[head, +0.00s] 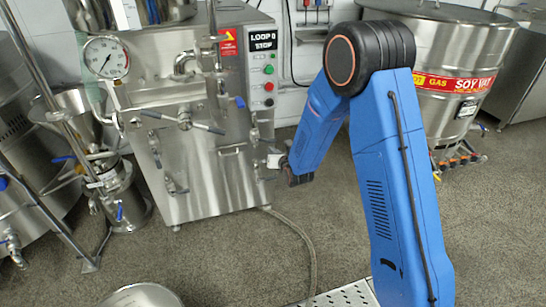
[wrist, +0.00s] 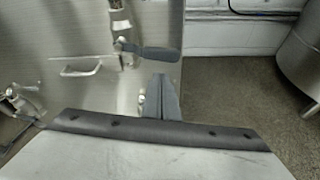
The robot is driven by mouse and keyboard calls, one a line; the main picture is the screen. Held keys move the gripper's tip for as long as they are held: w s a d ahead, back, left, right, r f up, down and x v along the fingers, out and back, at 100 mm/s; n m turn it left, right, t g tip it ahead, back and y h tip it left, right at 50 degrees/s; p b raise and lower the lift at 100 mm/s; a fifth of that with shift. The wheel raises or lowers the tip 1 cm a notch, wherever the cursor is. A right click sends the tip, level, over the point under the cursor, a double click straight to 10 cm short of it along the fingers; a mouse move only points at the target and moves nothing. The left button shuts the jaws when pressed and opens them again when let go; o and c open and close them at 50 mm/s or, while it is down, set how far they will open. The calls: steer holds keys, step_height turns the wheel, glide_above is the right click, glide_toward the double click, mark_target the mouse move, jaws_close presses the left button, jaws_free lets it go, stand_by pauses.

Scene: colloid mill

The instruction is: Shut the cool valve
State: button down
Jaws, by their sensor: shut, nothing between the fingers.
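A steel valve (wrist: 121,22) with a blue-grey lever (wrist: 152,53) is on the machine front near its right edge in the wrist view. The lever points right, across the vertical pipe. In the head view, a small valve (head: 254,136) shows near that edge. No readable label marks which valve is the cool valve. My gripper (wrist: 161,98) is shut and empty, a little below the lever in the picture; I cannot tell whether they touch. In the head view, my gripper (head: 273,162) is beside the machine's lower right edge, partly hidden by my wrist.
The steel machine (head: 205,185) carries a pressure gauge (head: 106,58), a button panel (head: 265,70) and other blue-handled valves. A bar handle (wrist: 80,68) is left of the lever. A soy vat (head: 455,60) stands at right. A hose (head: 300,232) lies on open floor.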

steer(key=shift+d+r, duration=0.15)
steer(key=shift+r, duration=0.8)
